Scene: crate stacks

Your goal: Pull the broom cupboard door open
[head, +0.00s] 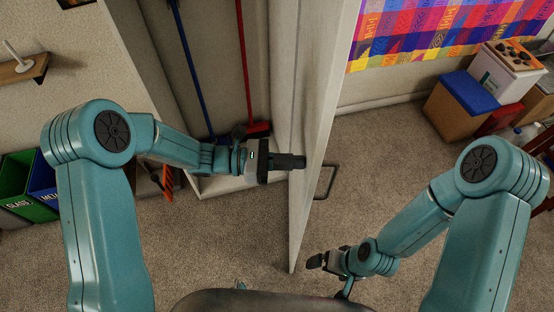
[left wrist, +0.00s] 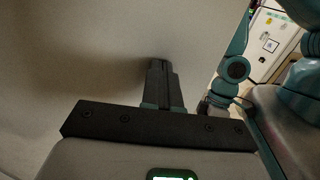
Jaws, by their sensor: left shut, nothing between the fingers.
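The broom cupboard door (head: 312,150) is pale and stands swung out from the cupboard, seen nearly edge-on. Its dark bar handle (head: 326,182) is on the right, outer face. The open cupboard (head: 215,60) is to the left, with a blue-handled broom (head: 192,65) and a red-handled broom (head: 243,60) inside. My left gripper (head: 303,162) is shut and empty at the door's inner face. In the left wrist view its closed fingers (left wrist: 161,68) point at the pale door surface; I cannot tell whether they touch. My right gripper (head: 312,262) is low, right of the door's near edge; its jaws are unclear.
Green and blue recycling bins (head: 20,185) stand at the far left. At the right are a box with a blue lid (head: 465,100) and a white container (head: 505,75) below a colourful cloth (head: 430,30). Carpet (head: 390,150) right of the door is clear.

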